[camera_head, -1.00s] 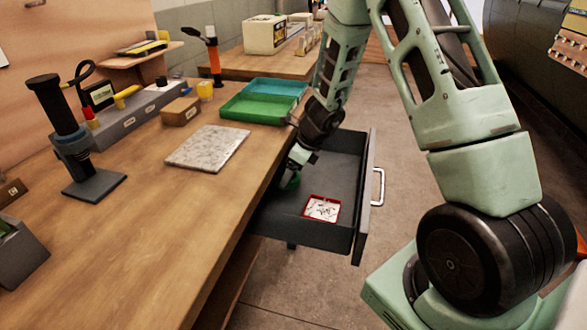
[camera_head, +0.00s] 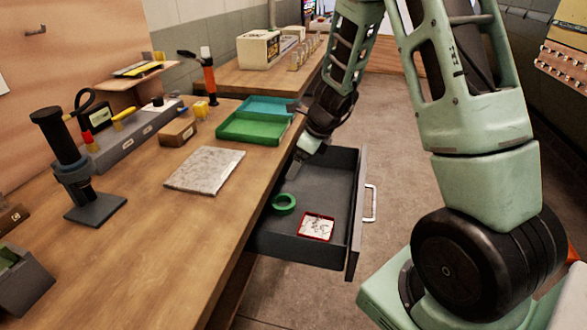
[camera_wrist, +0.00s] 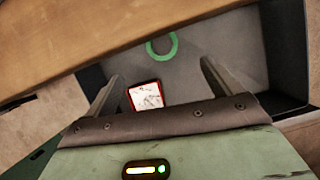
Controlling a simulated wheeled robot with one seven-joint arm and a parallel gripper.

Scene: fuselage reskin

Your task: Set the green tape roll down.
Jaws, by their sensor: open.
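The green tape roll (camera_head: 284,203) lies flat on the floor of the open drawer (camera_head: 325,172), near its left wall. It also shows in the wrist view (camera_wrist: 162,47), beyond my fingertips and apart from them. My gripper (camera_head: 299,158) is above the drawer's back part, close to the bench edge.
A small red-rimmed tray (camera_head: 317,227) with small parts lies in the drawer, right of and nearer than the tape. Green and teal trays (camera_head: 252,127) and a stone slab (camera_head: 205,170) sit on the wooden bench. The drawer's right part is clear.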

